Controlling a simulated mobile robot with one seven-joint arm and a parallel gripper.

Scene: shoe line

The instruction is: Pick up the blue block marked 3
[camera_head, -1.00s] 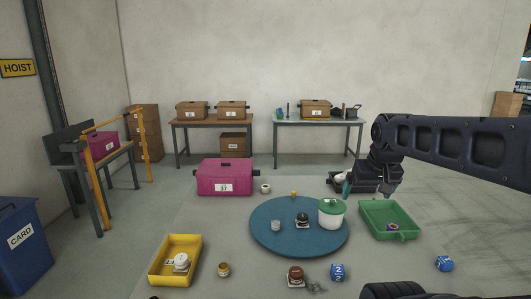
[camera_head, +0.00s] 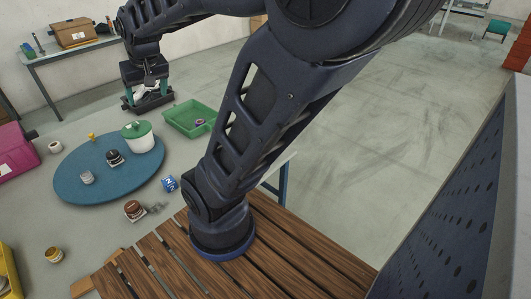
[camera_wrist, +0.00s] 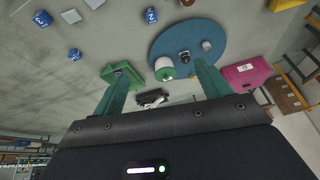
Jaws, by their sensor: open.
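Several blue blocks show in the wrist view. One (camera_wrist: 150,15) carries a 2 and stands near the blue round mat; it also shows in the head view (camera_head: 170,183). Two more, a smaller-looking block (camera_wrist: 74,54) and another (camera_wrist: 42,18), lie farther left in the wrist view; their marks are too small to read, so I cannot tell which is 3. In the head view my arm may hide them. My gripper (camera_head: 148,101) is open and empty, above the black tray at the back, well away from the blocks. Its two teal fingers also show in the wrist view (camera_wrist: 162,73).
The blue round mat (camera_head: 80,190) bears a white pot with a green lid (camera_head: 139,136) and small items. A green tray (camera_head: 182,121) lies right of my gripper. A slatted wooden surface (camera_head: 300,262) is nearest.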

